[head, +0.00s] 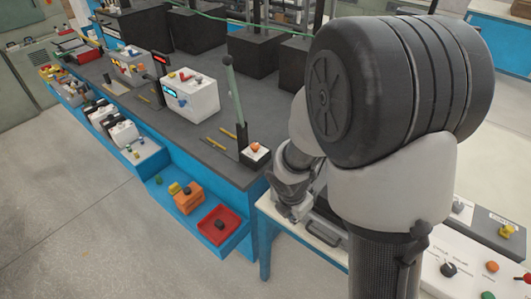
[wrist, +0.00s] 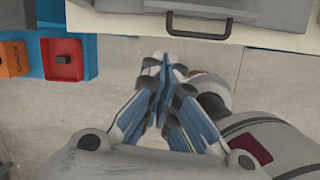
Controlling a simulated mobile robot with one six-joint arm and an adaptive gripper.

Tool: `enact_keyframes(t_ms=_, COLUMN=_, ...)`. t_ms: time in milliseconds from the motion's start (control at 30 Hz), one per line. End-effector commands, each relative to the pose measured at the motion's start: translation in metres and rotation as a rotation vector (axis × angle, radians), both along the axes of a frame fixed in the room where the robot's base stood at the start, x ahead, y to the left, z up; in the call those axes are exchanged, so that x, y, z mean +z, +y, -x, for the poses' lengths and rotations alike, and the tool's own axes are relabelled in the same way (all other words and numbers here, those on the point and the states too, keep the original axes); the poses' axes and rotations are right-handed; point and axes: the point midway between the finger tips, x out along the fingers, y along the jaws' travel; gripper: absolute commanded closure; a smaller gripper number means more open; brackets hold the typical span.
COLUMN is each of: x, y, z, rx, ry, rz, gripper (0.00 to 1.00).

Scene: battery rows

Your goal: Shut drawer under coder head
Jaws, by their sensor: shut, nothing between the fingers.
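In the head view a dark handle (head: 326,236) shows on the pale stand beside my arm. The coder head is not clearly identifiable, and I cannot tell how far this drawer stands out. My gripper (head: 293,208) is over the left end of the pale stand in the head view. In the wrist view my gripper (wrist: 165,62) is shut and empty, its tips short of the drawer front and below the handle.
Left of the stand, a blue ledge (head: 222,243) low on the long bench holds a red tray (head: 235,215) and an orange box (head: 188,198). A white panel with knobs and buttons (head: 470,262) is at right. Floor is clear in front of the bench.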

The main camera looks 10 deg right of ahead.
Motion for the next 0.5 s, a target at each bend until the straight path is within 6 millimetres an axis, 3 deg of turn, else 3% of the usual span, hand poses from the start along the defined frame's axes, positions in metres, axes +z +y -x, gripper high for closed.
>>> enact_keyframes(t_ms=33, x=-0.012, y=0.001, z=0.000, rx=0.057, ry=0.024, rz=0.005, gripper=1.00)
enact_keyframes(t_ms=167, x=-0.026, y=0.003, z=-0.001, rx=0.137, ry=0.047, rz=0.011, gripper=1.00)
enact_keyframes(t_ms=333, x=-0.047, y=-0.001, z=-0.004, rx=0.144, ry=0.049, rz=0.011, gripper=1.00)
enact_keyframes(t_ms=500, x=-0.082, y=-0.007, z=-0.009, rx=0.142, ry=0.050, rz=0.010, gripper=1.00)
